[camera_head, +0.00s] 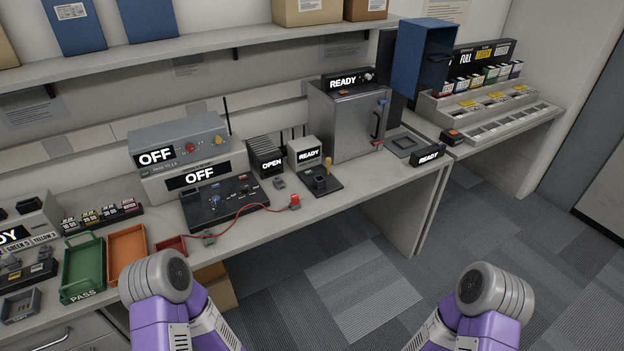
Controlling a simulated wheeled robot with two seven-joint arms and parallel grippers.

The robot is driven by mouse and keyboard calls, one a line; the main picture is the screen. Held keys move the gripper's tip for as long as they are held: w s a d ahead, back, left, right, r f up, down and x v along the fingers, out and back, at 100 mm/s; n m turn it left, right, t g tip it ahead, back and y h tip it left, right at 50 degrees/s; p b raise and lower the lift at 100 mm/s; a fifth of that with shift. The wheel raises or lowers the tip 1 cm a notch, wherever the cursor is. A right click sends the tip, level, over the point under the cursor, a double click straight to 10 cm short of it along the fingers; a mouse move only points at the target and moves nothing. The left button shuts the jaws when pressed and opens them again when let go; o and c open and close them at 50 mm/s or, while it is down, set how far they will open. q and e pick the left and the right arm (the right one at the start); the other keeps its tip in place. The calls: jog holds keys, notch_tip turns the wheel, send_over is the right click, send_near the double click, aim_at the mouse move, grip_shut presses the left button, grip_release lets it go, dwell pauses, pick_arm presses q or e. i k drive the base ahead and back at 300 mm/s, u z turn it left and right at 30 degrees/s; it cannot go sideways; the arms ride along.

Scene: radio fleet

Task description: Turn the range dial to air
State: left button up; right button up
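No dial marked "range" or "air" can be read from here. A grey radio-like unit (178,140) stands on the bench at left centre with an "OFF" display, a red knob (190,148) and a yellow knob (218,140). Under it is a second grey unit (160,188), also showing "OFF". In front lies a black panel (230,207) with small blue and metal controls; their markings are too small to read. I cannot tell which control is the range dial. Purple and grey links of both my arms show at the bottom edge. Neither gripper is in view.
A red cable (240,215) runs over the bench front. Green (82,270) and orange (127,256) trays lie at left. An "OPEN" box (266,157), a "READY" box (305,153) and a grey cabinet (347,125) stand to the right. The carpeted floor at right is clear.

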aim_at(244, 189)
jog(key=z, duration=1.3)
jog(key=i, duration=1.85)
jog(key=u, duration=3.35)
